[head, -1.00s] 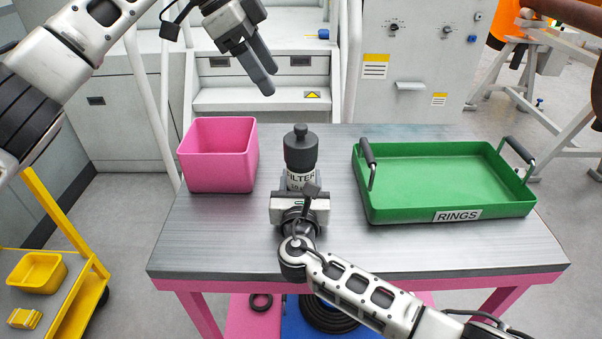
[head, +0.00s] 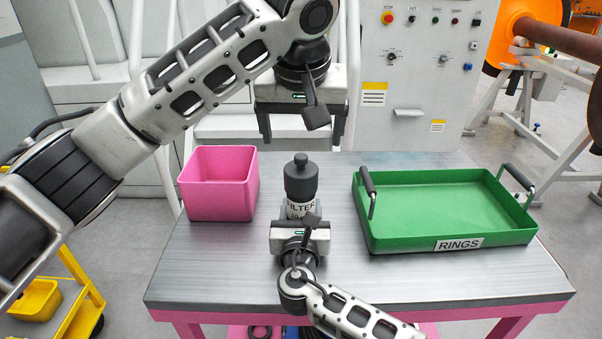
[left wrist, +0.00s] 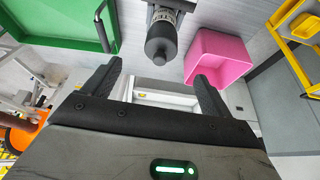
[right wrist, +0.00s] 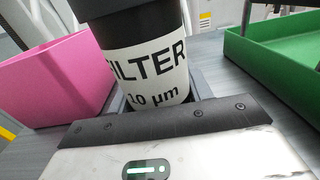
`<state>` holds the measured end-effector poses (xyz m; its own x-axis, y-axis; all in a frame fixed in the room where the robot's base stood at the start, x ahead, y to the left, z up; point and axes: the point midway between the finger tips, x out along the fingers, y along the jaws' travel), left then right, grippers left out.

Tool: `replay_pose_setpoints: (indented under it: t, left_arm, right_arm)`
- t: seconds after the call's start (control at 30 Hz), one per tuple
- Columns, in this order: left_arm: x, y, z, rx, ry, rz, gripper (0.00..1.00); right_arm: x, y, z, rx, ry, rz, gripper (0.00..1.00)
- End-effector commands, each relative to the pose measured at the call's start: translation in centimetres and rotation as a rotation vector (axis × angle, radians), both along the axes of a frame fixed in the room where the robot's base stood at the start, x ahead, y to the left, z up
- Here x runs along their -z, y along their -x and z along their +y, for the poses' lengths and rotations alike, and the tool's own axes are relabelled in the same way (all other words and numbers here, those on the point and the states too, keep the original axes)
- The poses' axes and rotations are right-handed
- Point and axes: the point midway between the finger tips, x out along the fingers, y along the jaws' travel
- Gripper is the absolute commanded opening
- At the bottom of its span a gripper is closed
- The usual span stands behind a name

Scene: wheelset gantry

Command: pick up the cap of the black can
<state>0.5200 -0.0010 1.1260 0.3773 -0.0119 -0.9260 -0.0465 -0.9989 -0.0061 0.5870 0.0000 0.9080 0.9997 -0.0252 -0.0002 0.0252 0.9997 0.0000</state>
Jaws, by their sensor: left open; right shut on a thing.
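The black can (head: 300,205) stands upright on the table with a white FILTER label (right wrist: 150,70). Its dark cap (head: 301,178), with a round knob on top, is on the can. In the left wrist view the cap (left wrist: 160,47) shows beyond the fingers, between them. My left gripper (head: 305,140) is open and empty, above and behind the can, with its fingers apart from the cap. My right gripper (head: 300,225) is shut on the can's lower part from the front; its fingers are mostly hidden in the head view.
A pink bin (head: 218,185) stands left of the can. A green tray (head: 445,210) labelled RINGS, with two handles, stands to the right. The table top (head: 225,270) is clear at the front. A grey cabinet and steps stand behind.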

Motion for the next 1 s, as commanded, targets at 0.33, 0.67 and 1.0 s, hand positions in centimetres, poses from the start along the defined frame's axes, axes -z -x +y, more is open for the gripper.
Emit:
replay_pose_setpoints:
  t: [0.33,0.67,1.0]
  left_arm:
    - [4.9,-1.9,-0.1,-0.024,0.005,-0.005,0.85]
    - [7.8,-3.2,0.1,-0.024,0.005,-0.004,0.85]
    - [11.0,-4.6,0.1,-0.021,0.007,-0.006,0.85]
  right_arm:
    - [0.1,0.0,0.0,0.000,0.001,0.002,0.20]
    - [0.1,0.0,0.0,0.000,0.001,0.002,0.20]
    - [0.1,0.0,0.0,0.000,0.001,0.002,0.20]
